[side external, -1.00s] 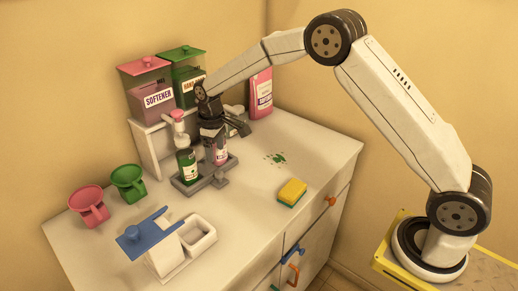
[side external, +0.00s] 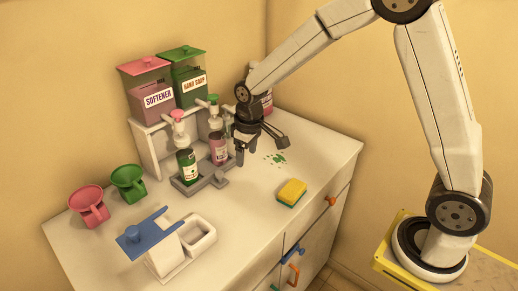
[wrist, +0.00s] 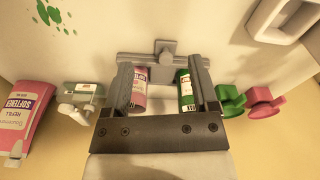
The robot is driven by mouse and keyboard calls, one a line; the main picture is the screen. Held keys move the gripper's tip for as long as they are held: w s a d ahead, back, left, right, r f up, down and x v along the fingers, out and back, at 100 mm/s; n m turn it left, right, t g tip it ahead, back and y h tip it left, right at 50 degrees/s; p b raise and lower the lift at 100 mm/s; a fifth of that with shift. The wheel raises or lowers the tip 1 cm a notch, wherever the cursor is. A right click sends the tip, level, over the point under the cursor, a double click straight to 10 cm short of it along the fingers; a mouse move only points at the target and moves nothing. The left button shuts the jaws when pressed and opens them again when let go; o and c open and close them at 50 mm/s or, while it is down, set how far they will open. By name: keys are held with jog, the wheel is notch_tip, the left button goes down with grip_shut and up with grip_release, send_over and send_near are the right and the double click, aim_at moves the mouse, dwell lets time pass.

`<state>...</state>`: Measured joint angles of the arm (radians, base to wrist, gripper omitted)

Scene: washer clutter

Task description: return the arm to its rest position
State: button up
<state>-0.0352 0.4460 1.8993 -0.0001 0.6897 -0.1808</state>
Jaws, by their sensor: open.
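My gripper (side external: 242,150) is open and empty. It hangs pointing down above the counter, just right of the bottle rack (side external: 222,181). In the wrist view the two fingers of my gripper (wrist: 163,78) stand wide apart, with nothing held between them. A pink-labelled bottle (side external: 219,150) and a green bottle (side external: 187,166) stand upright in the rack, both with pump tops. In the wrist view the pink bottle (wrist: 139,92) and the green bottle (wrist: 186,90) appear beyond the fingers, partly hidden by them.
A softener box (side external: 154,98) and a hand soap box (side external: 189,84) stand on a shelf behind. A pink refill bottle (wrist: 24,112) is at the back, partly hidden by my arm. A green spill (side external: 276,158) and a yellow sponge (side external: 292,191) lie on the otherwise clear right counter.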

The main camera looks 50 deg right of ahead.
jog(key=s+d+m+t, duration=0.1)
jog(key=s+m, duration=0.1)
jog(key=s, duration=1.4)
jog(key=shift+s+d+f, duration=0.25)
jog(key=shift+d, duration=0.05)
